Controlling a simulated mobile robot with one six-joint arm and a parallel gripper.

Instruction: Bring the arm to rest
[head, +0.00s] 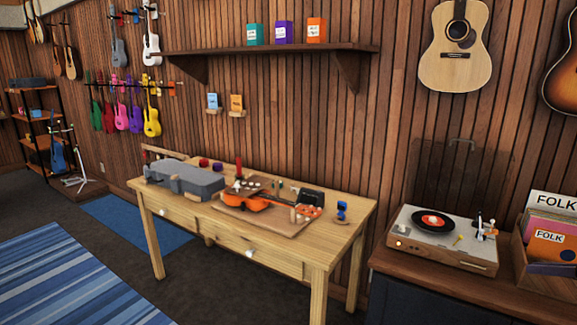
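My arm and my gripper do not show in the head view, so I cannot see the gripper's pose or whether it holds anything. The task names no other object. A wooden table (325,253) stands in the middle of the view. On it an orange ukulele (262,201) lies on a brown board (288,228).
A grey case (188,179) lies on the table's left end. A turntable (440,240) and a record crate (545,279) stand on a cabinet at right. A wall shelf (270,49) holds three boxes. Open floor with a striped rug (65,280) lies at left.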

